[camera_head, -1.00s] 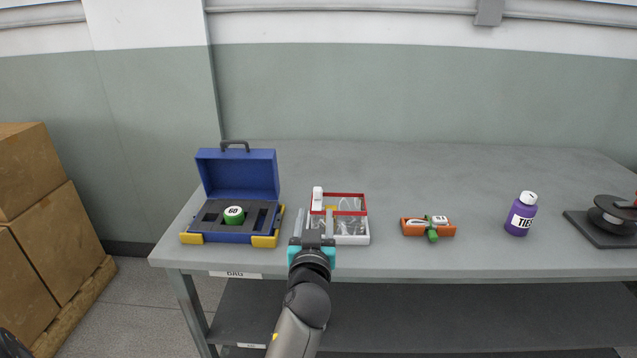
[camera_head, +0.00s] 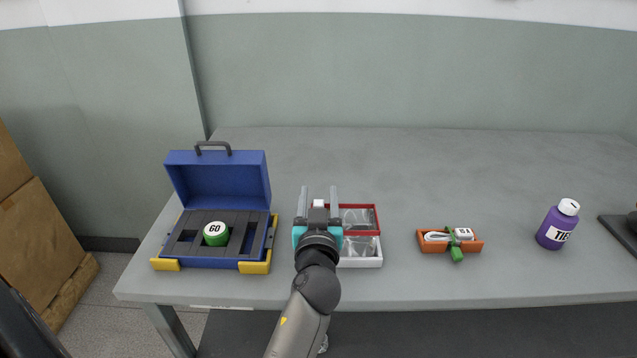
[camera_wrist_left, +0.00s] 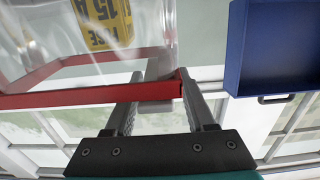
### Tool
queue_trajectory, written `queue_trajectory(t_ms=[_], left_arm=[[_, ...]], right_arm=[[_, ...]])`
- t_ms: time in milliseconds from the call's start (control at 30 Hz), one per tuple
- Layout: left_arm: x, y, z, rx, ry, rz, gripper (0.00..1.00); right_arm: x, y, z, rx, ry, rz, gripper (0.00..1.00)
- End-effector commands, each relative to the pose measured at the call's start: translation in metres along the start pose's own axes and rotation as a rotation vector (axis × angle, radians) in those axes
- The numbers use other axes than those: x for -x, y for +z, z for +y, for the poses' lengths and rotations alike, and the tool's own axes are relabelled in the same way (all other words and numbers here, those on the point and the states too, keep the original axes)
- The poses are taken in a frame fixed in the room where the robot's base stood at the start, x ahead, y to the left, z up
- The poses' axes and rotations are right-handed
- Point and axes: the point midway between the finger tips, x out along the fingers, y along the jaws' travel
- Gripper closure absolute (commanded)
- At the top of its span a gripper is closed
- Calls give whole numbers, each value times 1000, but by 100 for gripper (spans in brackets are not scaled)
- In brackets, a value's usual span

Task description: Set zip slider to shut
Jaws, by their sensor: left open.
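The clear pouch (camera_head: 357,219) has a red zip rail (camera_head: 360,206) along its far edge and lies in a white tray (camera_head: 362,262). The white zip slider (camera_head: 318,203) shows at the left end of the rail. My left gripper (camera_head: 318,190) is open, with one finger either side of the slider as seen from the head. In the left wrist view, the open fingers (camera_wrist_left: 160,76) straddle the end of the red rail (camera_wrist_left: 80,92), with a pale block, likely the slider (camera_wrist_left: 155,105), between them. Whether they touch it is unclear. My right gripper is not in view.
An orange tray (camera_head: 433,246) and a purple bottle (camera_head: 556,226) stand to the right. The table's back is clear.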

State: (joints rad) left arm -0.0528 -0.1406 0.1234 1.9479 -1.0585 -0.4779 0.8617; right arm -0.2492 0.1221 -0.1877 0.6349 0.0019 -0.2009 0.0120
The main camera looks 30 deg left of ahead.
Motion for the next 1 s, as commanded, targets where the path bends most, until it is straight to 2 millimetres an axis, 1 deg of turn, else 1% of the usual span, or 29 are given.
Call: queue_trajectory(t_ms=[433, 467, 633, 933, 1000], left_arm=[[2, 0, 1, 0, -2, 0, 45], [2, 0, 1, 0, -2, 0, 46], [2, 0, 0, 0, -2, 0, 65], [2, 0, 0, 0, -2, 0, 99], [2, 0, 0, 0, -2, 0, 100]], right_arm=[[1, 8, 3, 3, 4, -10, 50], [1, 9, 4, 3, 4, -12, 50], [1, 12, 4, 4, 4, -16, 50], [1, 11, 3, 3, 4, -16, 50], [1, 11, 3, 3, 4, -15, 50]])
